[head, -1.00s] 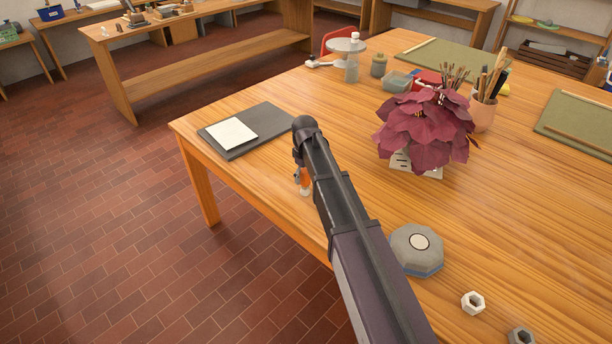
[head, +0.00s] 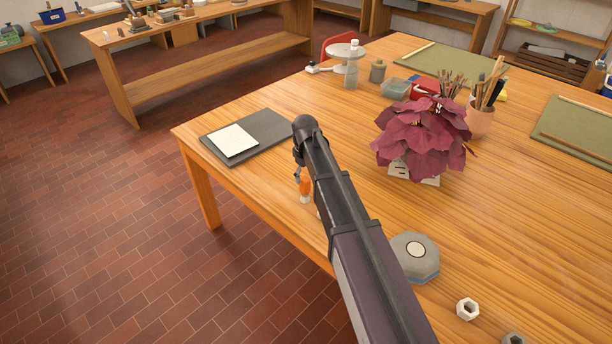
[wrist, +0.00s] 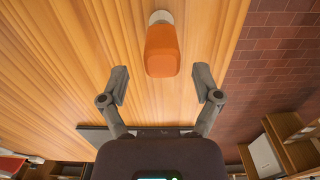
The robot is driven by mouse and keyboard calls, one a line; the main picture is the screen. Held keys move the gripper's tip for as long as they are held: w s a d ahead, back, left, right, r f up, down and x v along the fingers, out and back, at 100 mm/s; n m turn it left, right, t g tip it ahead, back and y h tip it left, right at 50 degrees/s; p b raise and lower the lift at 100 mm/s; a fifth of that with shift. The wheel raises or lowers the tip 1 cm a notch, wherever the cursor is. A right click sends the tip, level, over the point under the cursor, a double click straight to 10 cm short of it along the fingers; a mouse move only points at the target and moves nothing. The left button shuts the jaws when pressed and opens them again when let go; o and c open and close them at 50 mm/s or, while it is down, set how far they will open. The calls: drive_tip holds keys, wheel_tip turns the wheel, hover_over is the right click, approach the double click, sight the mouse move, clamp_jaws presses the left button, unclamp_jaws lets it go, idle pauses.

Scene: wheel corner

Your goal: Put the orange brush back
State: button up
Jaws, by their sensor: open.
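The orange brush (head: 305,187) has an orange body and a whitish end, and is at the table's left front edge. It also shows in the wrist view (wrist: 162,50), with its whitish end at the top of the picture. My gripper (wrist: 161,76) is open and empty. Its fingertips lie to the left and right of the brush's near orange end, with clear gaps on both sides. In the head view my arm hides most of the gripper. A terracotta pot (head: 480,122) holding brushes and tools stands behind the plant.
A red-leaved plant (head: 425,140) stands mid-table, partly hiding the pot. A grey octagonal block (head: 414,262) and two nuts lie near the front. A dark board (head: 262,130) with a pale sheet lies at the left corner. Green mats lie at the back and right.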

wheel_tip(320, 180, up, 2)
drive_tip(key=shift+w+p, duration=0.15)
drive_tip(key=shift+p, duration=0.5)
wheel_tip(320, 180, up, 8)
drive_tip(key=p, duration=0.8)
drive_tip(key=shift+d, duration=0.1)
drive_tip(key=s+d+m, duration=0.4)
drive_tip(key=s+d, duration=0.3)
drive_tip(key=s, duration=0.4)
drive_tip(key=s+d+m, duration=0.4)
drive_tip(key=s+d, duration=0.4)
drive_tip(key=s, duration=0.4)
drive_tip(key=shift+d+m, duration=0.3)
drive_tip(key=shift+m, duration=0.1)
drive_tip(key=shift+s, duration=0.1)
drive_tip(key=c, duration=0.3)
drive_tip(key=shift+c, duration=0.2)
